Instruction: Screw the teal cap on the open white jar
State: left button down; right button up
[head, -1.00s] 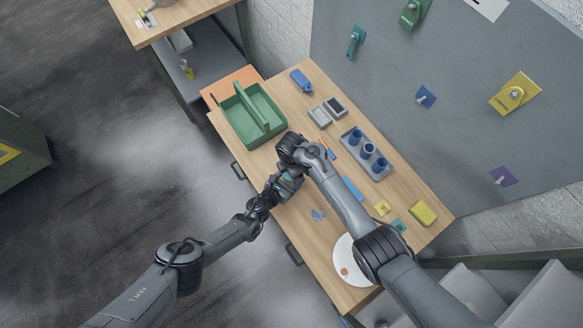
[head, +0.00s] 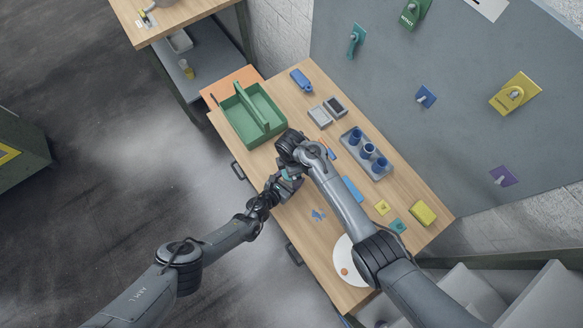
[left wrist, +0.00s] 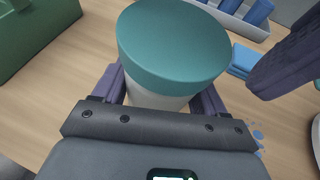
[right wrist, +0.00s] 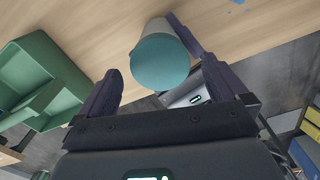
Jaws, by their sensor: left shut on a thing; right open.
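The white jar (left wrist: 150,97) is held in my left gripper (left wrist: 160,90), one finger on each side. The teal cap (left wrist: 175,45) sits on top of the jar and covers its mouth; I cannot tell how tightly it is on. In the right wrist view the cap (right wrist: 160,62) faces the camera with the pale jar wall (right wrist: 158,25) behind it. My right gripper (right wrist: 146,45) is open, its fingers on either side of the cap, with a clear gap on the left one. In the head view the arms mostly hide the jar.
A green caddy (head: 272,91) stands at the table's far left. A grey rack (head: 377,174) with blue cups stands behind the grippers. A white disc (head: 345,275), a yellow block (head: 423,213) and small coloured pieces lie toward the right end. The table's front edge is close below the grippers.

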jog(key=shift+r, duration=1.45)
jog(key=shift+c, duration=0.2)
